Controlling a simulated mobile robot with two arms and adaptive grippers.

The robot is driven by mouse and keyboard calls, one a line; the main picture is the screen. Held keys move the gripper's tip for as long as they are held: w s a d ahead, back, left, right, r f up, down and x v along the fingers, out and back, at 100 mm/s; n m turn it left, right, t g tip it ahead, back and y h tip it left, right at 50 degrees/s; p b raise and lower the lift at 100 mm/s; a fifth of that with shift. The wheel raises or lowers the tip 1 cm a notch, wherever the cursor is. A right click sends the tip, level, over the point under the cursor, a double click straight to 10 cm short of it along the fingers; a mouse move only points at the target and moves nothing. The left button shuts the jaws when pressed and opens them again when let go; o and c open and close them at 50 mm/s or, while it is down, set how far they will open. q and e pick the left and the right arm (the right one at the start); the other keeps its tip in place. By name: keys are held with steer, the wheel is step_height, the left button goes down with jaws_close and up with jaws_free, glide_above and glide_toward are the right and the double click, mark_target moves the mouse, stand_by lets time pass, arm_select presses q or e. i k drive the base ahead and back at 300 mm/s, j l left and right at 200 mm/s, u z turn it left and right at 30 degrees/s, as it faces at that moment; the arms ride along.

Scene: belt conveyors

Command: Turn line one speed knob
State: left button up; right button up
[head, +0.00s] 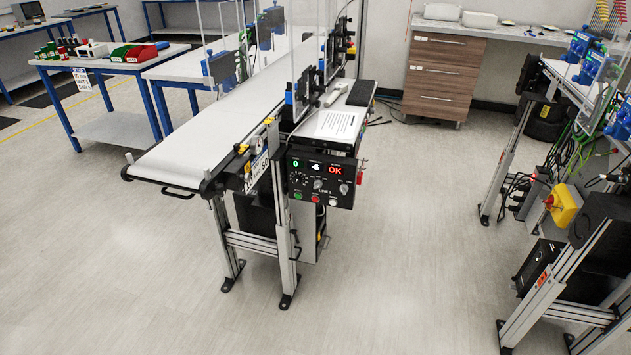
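A black control panel (309,190) is fixed to the near end of a white belt conveyor (205,137) in the middle of the head view. It has lit displays, one showing a red "OK" (335,170). Below them are a small dial at the left, a middle knob (318,184) and a right knob (344,188). A row of small green, red and pale buttons sits under the knobs. The panel's small lettering, including its line number, is too small to read surely, as are the knob settings. Neither of my grippers is in view.
Another conveyor stand with a yellow box (564,206) stands at the right. Blue-legged tables (112,62) are at the left and back. A wooden drawer cabinet (442,75) stands at the back. The floor (400,270) between the two stands and in front is open.

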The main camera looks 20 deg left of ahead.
mark_target(297, 179)
steer(key=i+j, duration=0.15)
steer(key=j, duration=0.2)
steer(key=i+j, duration=0.2)
steer(key=j, duration=0.15)
steer(key=i+j, duration=0.15)
steer(key=j, duration=0.2)
steer(key=i+j, duration=0.15)
steer(key=j, duration=0.2)
steer(key=i+j, duration=0.2)
steer(key=j, duration=0.15)
steer(key=k+j+u, duration=0.05)
